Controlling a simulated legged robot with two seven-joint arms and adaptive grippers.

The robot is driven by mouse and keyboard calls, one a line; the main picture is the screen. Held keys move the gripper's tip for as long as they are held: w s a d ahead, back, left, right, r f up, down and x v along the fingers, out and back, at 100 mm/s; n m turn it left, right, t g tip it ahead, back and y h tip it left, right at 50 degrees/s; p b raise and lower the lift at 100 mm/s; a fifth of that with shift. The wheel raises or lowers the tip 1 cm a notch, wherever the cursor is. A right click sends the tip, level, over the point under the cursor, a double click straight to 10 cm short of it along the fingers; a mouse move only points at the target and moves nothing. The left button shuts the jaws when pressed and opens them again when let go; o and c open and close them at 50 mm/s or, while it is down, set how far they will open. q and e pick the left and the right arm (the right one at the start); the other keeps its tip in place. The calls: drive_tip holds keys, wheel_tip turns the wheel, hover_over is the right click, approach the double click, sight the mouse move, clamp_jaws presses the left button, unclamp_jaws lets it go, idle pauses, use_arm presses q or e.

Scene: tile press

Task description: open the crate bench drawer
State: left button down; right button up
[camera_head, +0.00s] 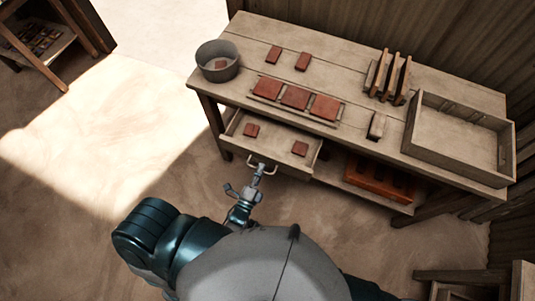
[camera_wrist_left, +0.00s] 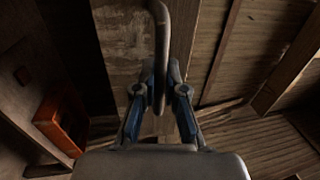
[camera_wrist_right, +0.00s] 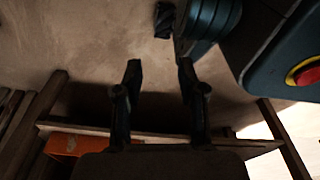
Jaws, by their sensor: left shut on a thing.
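The bench (camera_head: 345,60) has a wooden drawer (camera_head: 275,142) that stands pulled out from its front left. Two reddish tiles, a left one (camera_head: 251,130) and a right one (camera_head: 299,148), lie inside it. My left gripper (camera_head: 258,174) is at the drawer's front and shut on its metal handle (camera_head: 262,164). In the left wrist view the curved handle bar (camera_wrist_left: 161,35) runs down between the closed fingers (camera_wrist_left: 160,88). My right gripper (camera_wrist_right: 160,68) shows only in its own wrist view, with fingers apart and nothing between them.
On the benchtop are a grey bucket (camera_head: 217,70), several red tiles, upright wooden pieces (camera_head: 390,76) and an open wooden tray (camera_head: 410,125). An orange-brown crate (camera_head: 365,176) sits on the lower shelf. Floor left of the bench is clear.

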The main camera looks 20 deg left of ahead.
use_arm(q)
drive_tip(key=s, duration=0.4)
drive_tip(key=shift+s+a+f+p, duration=0.1)
drive_tip(key=shift+s+a+p, duration=0.1)
drive_tip(key=shift+a+p, duration=0.15)
use_arm(e)
drive_tip(key=shift+s+d+f, duration=0.1)
drive_tip(key=shift+s+f, duration=0.2)
drive_tip(key=shift+s, duration=0.3)
drive_tip(key=shift+s+d+f, duration=0.1)
drive_tip(key=shift+s+f, duration=0.2)
drive_tip(key=shift+s, duration=0.3)
drive_tip(key=shift+d, duration=0.15)
use_arm(q)
drive_tip(key=c, duration=1.2)
unclamp_jaws()
drive_tip(key=s, duration=0.4)
drive_tip(key=s+f, duration=0.1)
drive_tip(key=s, duration=0.2)
drive_tip(key=s+a+f, duration=0.1)
drive_tip(key=s, duration=0.3)
drive_tip(key=shift+s+f, duration=0.25)
drive_tip(key=shift+s, duration=0.1)
use_arm(e)
drive_tip(key=shift+a+r, duration=0.1)
drive_tip(key=shift+a, duration=0.15)
use_arm(q)
drive_tip(key=shift+d, duration=0.15)
use_arm(e)
drive_tip(key=shift+d, duration=0.1)
